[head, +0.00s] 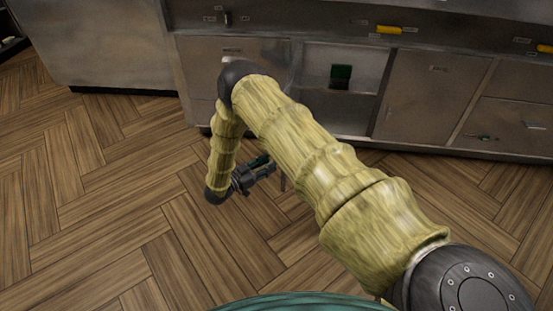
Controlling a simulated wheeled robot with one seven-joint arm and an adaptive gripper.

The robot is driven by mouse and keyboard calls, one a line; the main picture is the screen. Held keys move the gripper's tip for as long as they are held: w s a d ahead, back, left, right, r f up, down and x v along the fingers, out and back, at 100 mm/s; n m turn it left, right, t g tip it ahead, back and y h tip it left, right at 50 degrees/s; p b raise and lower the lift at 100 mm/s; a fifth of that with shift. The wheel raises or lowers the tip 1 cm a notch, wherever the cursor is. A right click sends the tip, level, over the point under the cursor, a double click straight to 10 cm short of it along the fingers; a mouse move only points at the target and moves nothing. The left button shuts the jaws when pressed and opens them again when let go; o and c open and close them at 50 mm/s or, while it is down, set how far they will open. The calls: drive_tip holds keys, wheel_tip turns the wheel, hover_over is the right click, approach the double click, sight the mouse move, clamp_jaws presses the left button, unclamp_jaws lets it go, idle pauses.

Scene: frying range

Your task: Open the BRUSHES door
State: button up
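A steel cabinet front runs across the top of the head view. A closed door (428,96) with a small label and a handle on its left side stands right of the middle. Left of it is an open-fronted compartment (315,58) with a dark green item (341,76) inside. A further steel panel (215,55) lies to the left, partly hidden by my arm. The labels are too small to read, so I cannot tell which door is BRUSHES. My gripper (270,172) hangs low over the floor, in front of the cabinet and apart from it. Its fingers are too small and partly hidden to judge.
Yellow handles (389,30) and dark knobs sit along the upper front. Drawers (510,124) are at the right, and a plain steel unit (95,40) stands at the upper left. The wooden floor (110,210) is clear at the left. My arm crosses the middle of the view.

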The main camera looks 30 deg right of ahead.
drive_tip(key=shift+s+a, duration=0.15)
drive_tip(key=shift+a, duration=1.15)
drive_tip(key=shift+s+a, duration=0.15)
drive_tip(key=shift+a, duration=1.1)
drive_tip(key=shift+f, duration=0.1)
drive_tip(key=s+a+f+n+t+y, duration=0.5)
drive_tip(key=s+f+n+t+y, duration=0.1)
drive_tip(key=s+f+n+y, duration=0.5)
drive_tip(key=s+a+r+n+g+y, duration=0.1)
drive_tip(key=s+a+n+g+y, duration=0.15)
drive_tip(key=s, duration=0.75)
drive_tip(key=s+a+r+n+g+y, duration=0.1)
drive_tip(key=s+a+g+y, duration=0.15)
drive_tip(key=s, duration=0.85)
drive_tip(key=s+a+r+n+g+y, duration=0.2)
drive_tip(key=s+g, duration=0.1)
drive_tip(key=s, duration=0.7)
wheel_tip(320, 180, up, 33)
drive_tip(key=p, duration=3.4)
drive_tip(key=shift+d, duration=0.2)
